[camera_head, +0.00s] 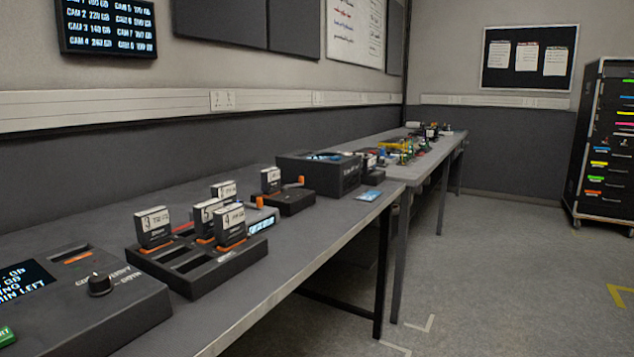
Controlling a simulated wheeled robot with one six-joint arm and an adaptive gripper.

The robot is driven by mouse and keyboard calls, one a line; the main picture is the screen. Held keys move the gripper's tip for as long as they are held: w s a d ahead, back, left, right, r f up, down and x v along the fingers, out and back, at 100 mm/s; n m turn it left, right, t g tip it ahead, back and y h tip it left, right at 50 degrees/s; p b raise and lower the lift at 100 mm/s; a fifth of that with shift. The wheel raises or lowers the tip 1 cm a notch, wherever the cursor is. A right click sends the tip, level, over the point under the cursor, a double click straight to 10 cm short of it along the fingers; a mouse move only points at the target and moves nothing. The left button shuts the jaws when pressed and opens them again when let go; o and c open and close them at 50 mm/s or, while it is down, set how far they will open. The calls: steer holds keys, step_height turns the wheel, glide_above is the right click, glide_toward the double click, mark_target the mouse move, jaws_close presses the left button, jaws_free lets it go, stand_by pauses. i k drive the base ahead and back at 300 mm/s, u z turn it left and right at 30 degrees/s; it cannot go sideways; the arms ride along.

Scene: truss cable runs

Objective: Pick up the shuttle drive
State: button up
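Several grey drives with white labelled tops stand upright on the bench. Drive 3 (152,228) sits at the left of a black multi-slot dock (189,265). Drive 4 (230,226) stands at the dock's right, with another drive (204,220) just behind it. One more labelled drive (223,191) shows farther back, partly hidden. A separate drive (270,180) stands in a small black dock (292,201) with an orange lever. I cannot tell from the labels which is the shuttle drive. My gripper is not in view.
A console with a knob (100,284) and screen fills the bench's near left. A black box (318,174) stands behind the small dock, with a blue card (369,196) near the bench edge. A rack (601,150) stands far right. The floor (480,290) is clear.

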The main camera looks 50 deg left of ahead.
mark_target(271, 177)
steer(key=u, duration=0.5)
steer(key=i, duration=1.25)
steer(key=u, duration=0.95)
